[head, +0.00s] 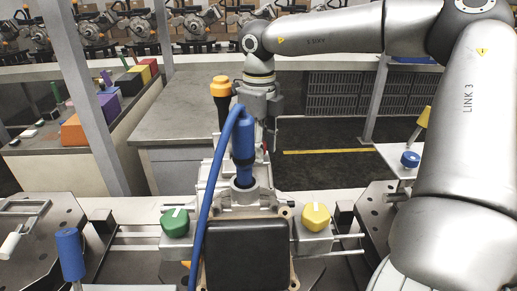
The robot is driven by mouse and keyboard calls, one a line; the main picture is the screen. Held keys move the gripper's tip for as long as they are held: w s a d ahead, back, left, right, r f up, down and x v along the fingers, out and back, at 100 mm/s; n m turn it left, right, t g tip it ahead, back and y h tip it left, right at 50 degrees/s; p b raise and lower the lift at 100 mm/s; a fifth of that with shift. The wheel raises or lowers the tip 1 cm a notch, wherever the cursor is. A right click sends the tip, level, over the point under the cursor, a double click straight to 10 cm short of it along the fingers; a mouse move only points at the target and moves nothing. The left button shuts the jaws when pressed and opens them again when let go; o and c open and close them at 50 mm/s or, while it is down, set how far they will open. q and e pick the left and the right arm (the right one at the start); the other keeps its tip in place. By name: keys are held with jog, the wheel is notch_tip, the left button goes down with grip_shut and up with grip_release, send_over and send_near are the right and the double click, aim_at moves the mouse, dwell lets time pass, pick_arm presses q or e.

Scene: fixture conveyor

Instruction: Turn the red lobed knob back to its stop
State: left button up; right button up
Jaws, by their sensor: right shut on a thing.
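My right gripper (263,108) comes down at upper middle, behind the upright blue plug (243,135). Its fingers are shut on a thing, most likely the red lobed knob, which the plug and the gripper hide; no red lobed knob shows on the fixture. How far the knob is turned cannot be seen. My left gripper is not in view.
A blue cable (207,200) arches down from the plug. A green knob (175,222) and a yellow knob (316,216) flank the dark box (247,252). An orange-topped black handle (220,88) stands left of the gripper. A blue cylinder (70,250) stands at front left.

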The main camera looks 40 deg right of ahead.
jog(key=n, duration=0.4)
jog(key=shift+d+n, duration=0.1)
jog(key=shift+n, duration=0.2)
jog(key=shift+w+r+n, duration=0.1)
jog(key=shift+w+n, duration=0.05)
jog(key=shift+n, duration=2.35)
jog(key=o, duration=1)
jog(key=shift+d, duration=0.1)
jog(key=shift+o, duration=0.2)
notch_tip(320, 180, up, 12)
